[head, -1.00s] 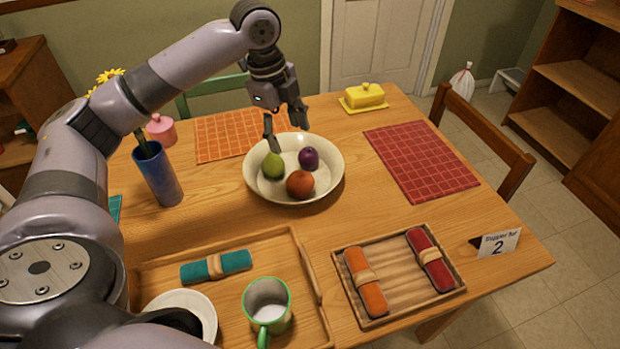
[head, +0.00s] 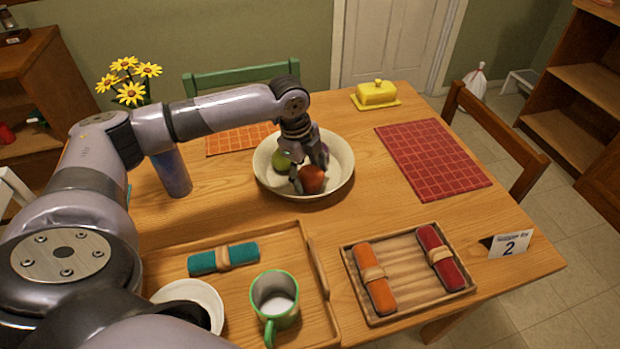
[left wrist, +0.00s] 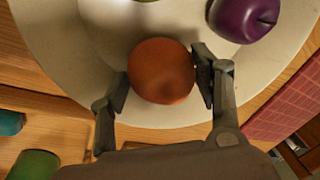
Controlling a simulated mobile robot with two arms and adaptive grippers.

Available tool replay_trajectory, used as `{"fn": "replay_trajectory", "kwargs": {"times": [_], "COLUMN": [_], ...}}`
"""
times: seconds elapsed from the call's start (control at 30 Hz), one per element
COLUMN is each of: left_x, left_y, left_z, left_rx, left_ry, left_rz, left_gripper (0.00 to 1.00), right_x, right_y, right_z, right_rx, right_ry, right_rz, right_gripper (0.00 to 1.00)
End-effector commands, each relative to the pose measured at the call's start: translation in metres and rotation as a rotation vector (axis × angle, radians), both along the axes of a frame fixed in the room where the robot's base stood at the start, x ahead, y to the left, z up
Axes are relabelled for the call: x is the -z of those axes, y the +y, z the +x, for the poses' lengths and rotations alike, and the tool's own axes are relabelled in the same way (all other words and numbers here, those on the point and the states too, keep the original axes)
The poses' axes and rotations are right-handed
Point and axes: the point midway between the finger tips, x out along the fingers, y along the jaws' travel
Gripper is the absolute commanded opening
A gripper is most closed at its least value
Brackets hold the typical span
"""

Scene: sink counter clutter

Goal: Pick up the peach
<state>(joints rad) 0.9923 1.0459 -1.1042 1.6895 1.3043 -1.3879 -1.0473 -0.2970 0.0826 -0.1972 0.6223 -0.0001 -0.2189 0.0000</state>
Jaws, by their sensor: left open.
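The peach (head: 312,179) is a round orange-red fruit in the front part of the cream bowl (head: 342,163). My left gripper (head: 312,180) is down in the bowl, pointing downward at the peach. In the left wrist view the peach (left wrist: 161,71) lies between the two open fingers (left wrist: 160,88). A green pear (head: 282,162) sits behind in the bowl, partly hidden by the gripper. A purple plum (left wrist: 245,18) lies beyond the peach in the left wrist view. My right gripper is not in view.
A blue vase (head: 172,173) with yellow flowers stands left of the bowl. A wooden tray (head: 285,237) with a green mug (head: 275,299) and a teal napkin roll (head: 222,259) lies in front. A yellow butter dish (head: 376,95) and a red placemat (head: 432,160) lie right of the bowl.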

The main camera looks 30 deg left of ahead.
Motion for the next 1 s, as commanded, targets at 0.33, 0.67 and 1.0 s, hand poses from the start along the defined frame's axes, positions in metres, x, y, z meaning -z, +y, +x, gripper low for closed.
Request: {"fn": "replay_trajectory", "kwargs": {"times": [0.33,0.67,1.0], "left_x": [0.018,0.018,0.017], "left_y": [-0.002,-0.002,-0.002], "left_z": [0.003,0.003,0.003], "left_rx": [0.0,0.0,0.0], "left_ry": [-0.002,-0.001,-0.002], "left_rz": [0.001,0.001,0.001], "left_gripper": [0.58,0.41,0.21], "right_x": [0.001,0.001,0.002], "right_y": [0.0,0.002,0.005], "right_z": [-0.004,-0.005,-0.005], "right_rx": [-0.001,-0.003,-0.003], "right_ry": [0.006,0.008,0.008], "right_rz": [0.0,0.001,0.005], "right_gripper": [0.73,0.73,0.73]}}
